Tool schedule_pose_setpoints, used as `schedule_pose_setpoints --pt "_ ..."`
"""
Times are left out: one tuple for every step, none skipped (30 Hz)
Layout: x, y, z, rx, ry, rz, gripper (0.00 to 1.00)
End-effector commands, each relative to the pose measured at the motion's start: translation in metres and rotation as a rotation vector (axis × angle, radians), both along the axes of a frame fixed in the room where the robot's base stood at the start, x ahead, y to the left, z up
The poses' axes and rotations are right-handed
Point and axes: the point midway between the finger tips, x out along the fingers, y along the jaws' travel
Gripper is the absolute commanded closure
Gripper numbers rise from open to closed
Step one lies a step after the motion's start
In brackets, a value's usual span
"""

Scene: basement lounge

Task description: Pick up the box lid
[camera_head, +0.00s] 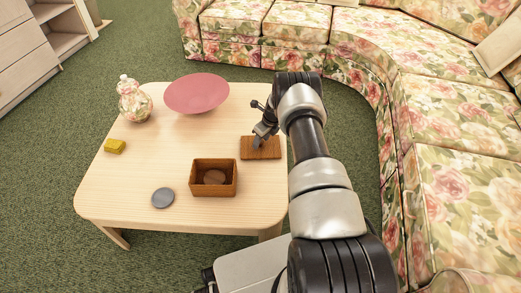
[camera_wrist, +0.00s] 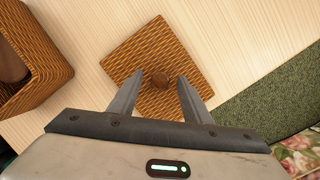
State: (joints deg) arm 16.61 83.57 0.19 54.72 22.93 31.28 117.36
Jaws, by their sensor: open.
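The box lid (camera_head: 266,153) is a flat brown woven square lying on the right side of the pale wooden table (camera_head: 130,190). In the wrist view the lid (camera_wrist: 132,50) has a round brown knob (camera_wrist: 162,80) near its middle. My gripper (camera_wrist: 161,82) is open over the lid, with one finger on each side of the knob in the picture. I cannot tell how far above the lid the fingertips are. In the head view my gripper (camera_head: 258,143) partly covers the lid. The open woven box (camera_head: 213,192) stands to the lid's lower left with a brown round thing inside.
A pink bowl (camera_head: 197,92), a floral jar (camera_head: 133,103), a yellow block (camera_head: 115,146) and a grey disc (camera_head: 163,198) are on the table. A floral sofa (camera_head: 430,120) curves around the right and back. The table's middle is clear.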

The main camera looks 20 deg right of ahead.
Motion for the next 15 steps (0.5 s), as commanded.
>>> schedule_pose_setpoints --pt "0.0011 0.0001 -0.0008 0.0 -0.001 0.0 0.56" --pt "0.0012 0.0002 -0.0007 0.0 -0.001 0.0 0.56" --pt "0.0012 0.0002 -0.0004 0.0 -0.001 0.0 0.56" --pt "0.0011 0.0001 -0.0002 0.0 -0.001 0.0 0.56" --pt "0.001 0.0002 -0.0002 0.0 -0.001 0.0 0.56" --pt "0.0009 0.0003 -0.0003 0.0 -0.001 0.0 0.56" --pt "0.0009 0.0003 -0.0003 -0.001 -0.001 0.001 0.57" --pt "0.0009 0.0003 -0.0003 -0.001 -0.001 0.001 0.62" --pt "0.0009 0.0003 -0.0003 -0.001 -0.001 0.001 0.69" --pt "0.0008 0.0003 -0.0004 -0.001 -0.001 0.001 0.74" --pt "0.0008 0.0003 -0.0004 -0.001 -0.001 0.001 0.79" --pt "0.0008 0.0003 -0.0004 -0.001 -0.001 0.001 0.86" --pt "0.0008 0.0003 -0.0004 -0.001 -0.001 0.001 0.91" --pt "0.0008 0.0003 -0.0004 -0.001 -0.001 0.001 0.96" --pt "0.0008 0.0002 -0.0004 -0.001 -0.001 0.001 1.0"
